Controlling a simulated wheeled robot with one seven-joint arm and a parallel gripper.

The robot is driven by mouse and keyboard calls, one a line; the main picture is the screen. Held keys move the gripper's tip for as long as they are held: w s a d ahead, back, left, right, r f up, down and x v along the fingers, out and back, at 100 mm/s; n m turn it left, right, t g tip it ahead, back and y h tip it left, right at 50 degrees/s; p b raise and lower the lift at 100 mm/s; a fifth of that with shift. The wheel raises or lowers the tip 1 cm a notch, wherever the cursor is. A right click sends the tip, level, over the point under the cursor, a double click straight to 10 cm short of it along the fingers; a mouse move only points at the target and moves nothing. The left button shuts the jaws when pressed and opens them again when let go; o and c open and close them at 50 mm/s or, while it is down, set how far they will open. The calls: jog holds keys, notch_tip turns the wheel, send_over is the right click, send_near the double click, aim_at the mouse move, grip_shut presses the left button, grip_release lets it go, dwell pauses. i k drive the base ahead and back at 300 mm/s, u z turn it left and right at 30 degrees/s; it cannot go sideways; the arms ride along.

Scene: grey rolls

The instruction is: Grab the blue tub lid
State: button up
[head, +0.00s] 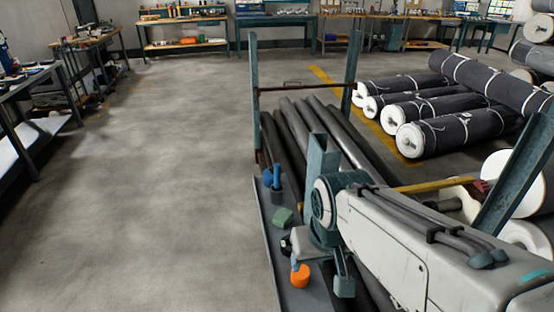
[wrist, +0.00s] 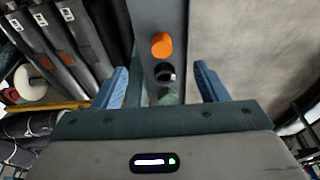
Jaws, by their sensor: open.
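A small blue rounded piece (head: 268,178) lies at the far end of the grey ledge, beside an upright blue piece (head: 277,176) standing in a dark holder. One of these may be the blue tub lid; the head view is too small to tell. My gripper (wrist: 160,70) is open, with a blue finger on each side and nothing between its fingers. In the wrist view it faces the ledge (wrist: 146,60), with an orange piece, a dark round piece and a green block in line between the fingers. No blue lid can be made out there.
The orange piece (head: 300,275), dark round piece (wrist: 165,73) and green block (head: 283,215) share the narrow ledge. Open concrete floor (head: 150,190) lies to the left.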

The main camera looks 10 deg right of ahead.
aim_at(268, 173)
jog(key=u, duration=0.45)
jog(key=k, duration=1)
jog(key=u, duration=0.95)
jog(key=i, duration=2.4)
jog(key=z, duration=1.6)
jog(key=i, duration=0.85)
jog(key=z, duration=0.95)
jog(key=i, duration=0.2)
jog(key=z, duration=0.1)
